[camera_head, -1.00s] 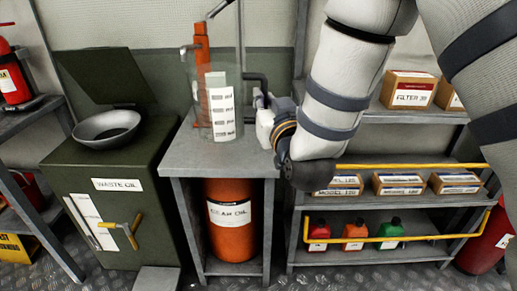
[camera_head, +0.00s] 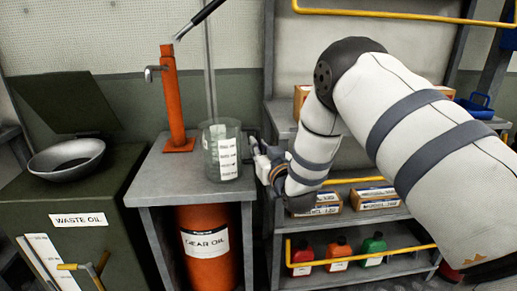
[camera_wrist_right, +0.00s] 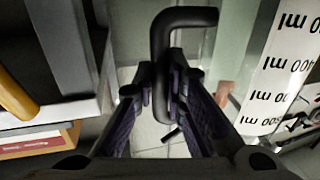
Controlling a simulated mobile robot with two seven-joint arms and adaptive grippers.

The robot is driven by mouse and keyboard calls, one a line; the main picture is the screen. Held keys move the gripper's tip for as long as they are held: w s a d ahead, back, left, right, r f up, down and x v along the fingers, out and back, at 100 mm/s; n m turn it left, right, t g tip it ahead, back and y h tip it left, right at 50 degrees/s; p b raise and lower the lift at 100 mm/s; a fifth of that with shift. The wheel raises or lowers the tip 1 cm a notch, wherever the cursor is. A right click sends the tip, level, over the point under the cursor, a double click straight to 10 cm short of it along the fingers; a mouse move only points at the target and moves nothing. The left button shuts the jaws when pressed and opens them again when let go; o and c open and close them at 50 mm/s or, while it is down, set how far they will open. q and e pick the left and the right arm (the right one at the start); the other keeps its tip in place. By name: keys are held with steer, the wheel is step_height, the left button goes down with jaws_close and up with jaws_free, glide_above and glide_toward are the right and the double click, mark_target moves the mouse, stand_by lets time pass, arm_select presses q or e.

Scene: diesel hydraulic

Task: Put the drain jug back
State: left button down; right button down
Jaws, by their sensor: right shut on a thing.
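The drain jug (camera_head: 222,150) is a clear cylinder with white measuring labels. In the head view it is upright over the right part of the grey stand's top (camera_head: 165,178), right of the orange pump (camera_head: 172,105). I cannot tell whether its base touches the top. My right gripper (camera_head: 256,150) is at the jug's right side. In the right wrist view its fingers (camera_wrist_right: 167,95) are shut on the jug's black handle (camera_wrist_right: 185,17), and the jug wall with its ml labels (camera_wrist_right: 285,65) is at the right. My left gripper is not in view.
A green waste oil cabinet (camera_head: 105,190) with a metal bowl (camera_head: 66,158) stands at the left. An orange gear oil drum (camera_head: 207,262) is under the stand. A shelf (camera_head: 405,212) with boxes, small bottles and yellow rails is at the right, behind my right arm.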

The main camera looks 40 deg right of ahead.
steer(key=shift+f, duration=0.1)
steer(key=c, duration=1.6)
jaws_free()
steer(key=shift+c, duration=0.2)
